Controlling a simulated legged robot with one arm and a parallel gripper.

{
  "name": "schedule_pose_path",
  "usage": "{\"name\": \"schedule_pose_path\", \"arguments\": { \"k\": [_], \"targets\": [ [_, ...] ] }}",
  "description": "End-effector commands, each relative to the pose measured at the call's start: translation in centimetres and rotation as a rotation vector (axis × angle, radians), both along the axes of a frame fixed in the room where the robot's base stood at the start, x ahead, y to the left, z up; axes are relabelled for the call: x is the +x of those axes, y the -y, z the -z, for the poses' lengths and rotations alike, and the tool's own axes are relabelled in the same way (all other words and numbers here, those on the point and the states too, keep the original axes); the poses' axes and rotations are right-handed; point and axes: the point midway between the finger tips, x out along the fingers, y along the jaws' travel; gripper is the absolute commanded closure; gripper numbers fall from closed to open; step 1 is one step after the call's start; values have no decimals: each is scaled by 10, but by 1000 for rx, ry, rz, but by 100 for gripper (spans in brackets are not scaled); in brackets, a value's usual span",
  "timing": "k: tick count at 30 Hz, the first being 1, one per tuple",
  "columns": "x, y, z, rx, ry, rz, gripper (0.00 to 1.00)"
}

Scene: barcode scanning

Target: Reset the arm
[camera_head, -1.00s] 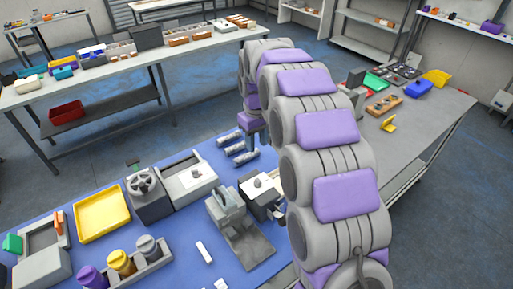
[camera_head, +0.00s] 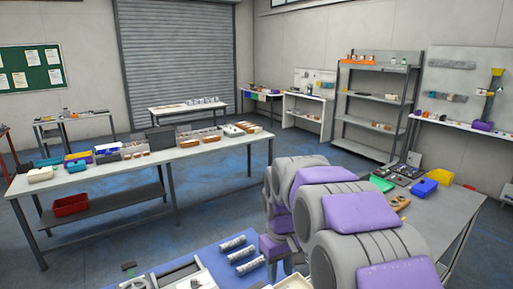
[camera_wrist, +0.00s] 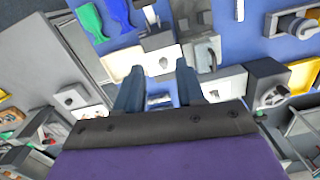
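My arm, grey with purple pads, fills the lower right of the head view. My gripper (camera_wrist: 159,72) shows in the wrist view with its two blue-grey fingers spread apart. I see nothing held between them; the bench items behind show through the gap. In the head view the gripper end is mostly hidden behind my arm links, near the right edge of the blue mat (camera_head: 207,262).
Several silver cylinders (camera_head: 238,251) lie on the mat beside my arm. A grey table (camera_head: 455,215) with a blue bin (camera_head: 424,188) stands to the right. A long bench (camera_head: 150,172) stands behind at left, with a red bin (camera_head: 71,206) on its lower shelf. Open floor lies between.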

Motion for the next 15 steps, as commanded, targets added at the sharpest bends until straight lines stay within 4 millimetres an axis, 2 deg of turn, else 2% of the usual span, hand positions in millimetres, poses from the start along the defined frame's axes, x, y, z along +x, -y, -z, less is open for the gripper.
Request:
{"name": "schedule_pose_path", "arguments": {
  "k": [1, 6, 15],
  "targets": [
    [-15, 7, 0, -2, -6, 19, 62],
    [-61, 23, -2, -6, -22, 87, 62],
    [-149, 50, 10, -17, -55, 210, 62]
  ]
}}
